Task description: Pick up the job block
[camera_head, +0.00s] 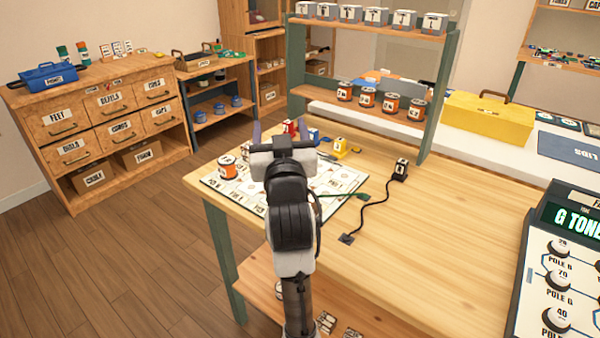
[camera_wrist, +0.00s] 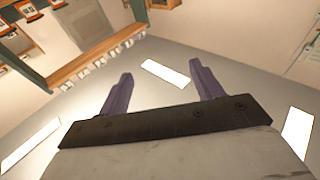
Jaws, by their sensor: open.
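My gripper (camera_head: 284,132) is raised over the left part of the wooden table in the head view. Its two purple fingers are apart with nothing between them, also in the wrist view (camera_wrist: 160,78). I cannot tell for sure which thing is the job block. A small dark block with a white label (camera_head: 401,169) stands on the table to the right of the gripper, with a black cable beside it.
A printed board (camera_head: 340,183) lies under my arm with an orange-and-white can (camera_head: 228,166) on it. A green shelf rack (camera_head: 433,95) holds several cans and boxes behind. A dial console (camera_head: 562,270) stands at right. The table's front middle is clear.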

